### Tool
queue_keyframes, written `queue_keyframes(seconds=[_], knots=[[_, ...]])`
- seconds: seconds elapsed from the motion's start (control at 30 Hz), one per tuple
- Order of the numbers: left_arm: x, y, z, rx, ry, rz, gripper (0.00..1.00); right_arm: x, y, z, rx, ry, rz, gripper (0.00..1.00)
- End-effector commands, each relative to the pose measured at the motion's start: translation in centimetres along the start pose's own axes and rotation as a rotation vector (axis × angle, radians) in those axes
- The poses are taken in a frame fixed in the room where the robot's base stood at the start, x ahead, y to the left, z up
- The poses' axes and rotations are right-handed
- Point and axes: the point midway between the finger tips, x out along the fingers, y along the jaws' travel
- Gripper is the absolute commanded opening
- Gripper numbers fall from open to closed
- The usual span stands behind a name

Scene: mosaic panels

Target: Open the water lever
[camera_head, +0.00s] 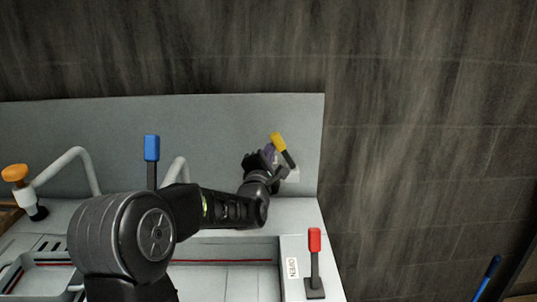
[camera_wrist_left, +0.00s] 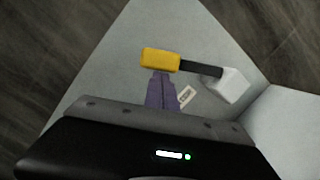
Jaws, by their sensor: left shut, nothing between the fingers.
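A lever with a yellow handle (camera_head: 278,141) and a dark stem sits on a pale mount on the grey back panel. It also shows in the wrist view, where the yellow handle (camera_wrist_left: 160,59) lies almost level and its stem runs right to a white block (camera_wrist_left: 232,85). My left gripper (camera_head: 270,153) is beside the yellow handle, on its left in the head view. Its purple fingers (camera_wrist_left: 161,76) are shut and empty, with tips right at the handle; I cannot tell if they touch. Which lever is the water lever is not readable. My right gripper is not in view.
A blue-handled lever (camera_head: 152,148) stands left, partly behind my left arm. A red-handled lever (camera_head: 314,240) stands at the front right beside a label (camera_head: 292,267). An orange-topped tap (camera_head: 15,173) is far left.

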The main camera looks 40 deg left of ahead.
Motion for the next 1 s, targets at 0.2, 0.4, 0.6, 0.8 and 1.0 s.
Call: queue_keyframes(seconds=[0.2, 0.4, 0.6, 0.8, 1.0], knots=[[0.0, 0.1, 0.3, 0.024, -0.003, -0.005, 0.00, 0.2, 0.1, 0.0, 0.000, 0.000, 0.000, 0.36], [0.1, 0.1, 0.6, 0.055, -0.005, -0.013, 0.00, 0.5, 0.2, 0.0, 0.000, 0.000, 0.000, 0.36], [0.2, 0.4, 1.3, 0.130, -0.006, -0.031, 0.00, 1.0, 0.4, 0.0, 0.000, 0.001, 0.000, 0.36], [0.6, 0.8, 2.5, 0.272, -0.005, -0.066, 0.00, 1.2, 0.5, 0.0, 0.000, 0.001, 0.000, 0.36], [1.0, 1.1, 4.1, 0.443, -0.005, -0.111, 0.00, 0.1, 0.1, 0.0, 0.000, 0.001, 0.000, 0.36]])
